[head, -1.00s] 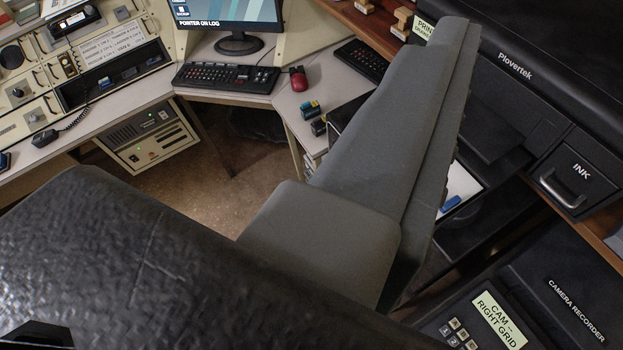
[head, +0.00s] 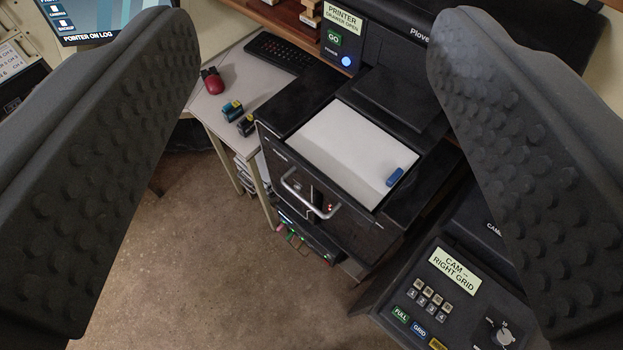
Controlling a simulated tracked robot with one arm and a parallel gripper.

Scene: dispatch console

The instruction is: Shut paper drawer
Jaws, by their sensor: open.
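The paper drawer (head: 322,220) is pulled out from the black printer (head: 405,50), with its handle (head: 306,194) on the front face. White paper (head: 345,150) lies in it, and a small blue object (head: 394,177) rests on the paper near its right edge. The printer's display (head: 342,19) reads "DRAWER OPEN". My gripper (head: 325,185) is open and empty. Its two studded fingers stand wide apart at the left and right of the view, and the drawer shows between them, farther off. I see no contact with the drawer.
A side table (head: 215,105) left of the drawer holds a red mouse (head: 212,80), a keyboard (head: 280,52) and small dark items. A camera control panel (head: 440,295) stands at the lower right, partly behind the right finger. Brown floor (head: 220,270) in front of the drawer is clear.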

